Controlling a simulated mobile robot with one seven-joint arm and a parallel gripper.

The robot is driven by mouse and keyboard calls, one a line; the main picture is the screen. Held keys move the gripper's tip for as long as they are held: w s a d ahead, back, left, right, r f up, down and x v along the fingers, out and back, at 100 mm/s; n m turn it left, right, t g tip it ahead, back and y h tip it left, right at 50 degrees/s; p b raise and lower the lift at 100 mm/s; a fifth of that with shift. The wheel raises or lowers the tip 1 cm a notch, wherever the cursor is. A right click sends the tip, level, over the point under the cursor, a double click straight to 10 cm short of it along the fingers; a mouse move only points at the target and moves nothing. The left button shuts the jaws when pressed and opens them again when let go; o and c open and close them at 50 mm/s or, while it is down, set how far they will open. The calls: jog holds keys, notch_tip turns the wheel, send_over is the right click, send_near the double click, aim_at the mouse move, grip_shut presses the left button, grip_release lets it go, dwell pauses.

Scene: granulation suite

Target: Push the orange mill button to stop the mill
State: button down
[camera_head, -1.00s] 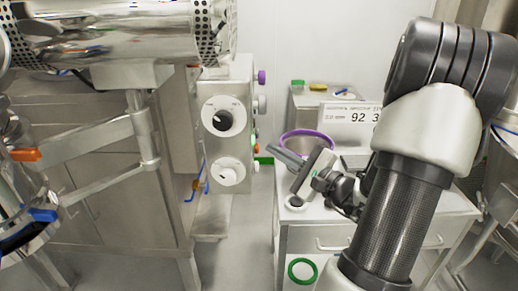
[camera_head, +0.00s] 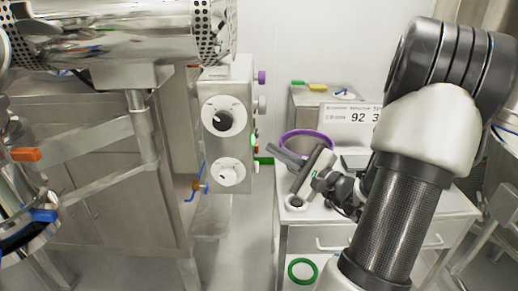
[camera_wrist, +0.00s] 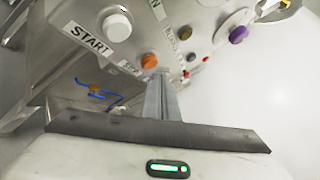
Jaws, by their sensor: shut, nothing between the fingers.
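The steel control box (camera_head: 227,145) stands left of my gripper (camera_head: 271,152) in the head view, its buttons on the side facing the gripper. In the wrist view an orange button (camera_wrist: 149,61) sits just beyond the tips of my gripper (camera_wrist: 158,78). The fingers are shut and empty, pointing at the panel near that button. I cannot tell whether they touch it. A white button (camera_wrist: 117,25) beside a START label is up and left of it. The smaller labels are hard to read.
A purple knob (camera_wrist: 238,34) and small red buttons are also on the panel. A steel drum (camera_head: 110,35) is at upper left. Floor shows between box and cabinet.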

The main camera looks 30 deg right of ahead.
jog(key=shift+w+a, duration=0.2)
jog(key=shift+a, duration=0.2)
jog(key=shift+w+a, duration=0.25)
jog(key=shift+a, duration=0.2)
dwell(0.8)
dwell(0.3)
jog(key=shift+s+d+b, duration=0.3)
jog(key=shift+s+d, duration=0.15)
jog(key=shift+d, duration=0.35)
jog(key=s+d, duration=0.1)
jog(key=d, duration=0.2)
jog(key=s+d, duration=0.1)
jog(key=shift+s+d, duration=0.15)
jog(key=shift+s, duration=0.2)
dwell(0.7)
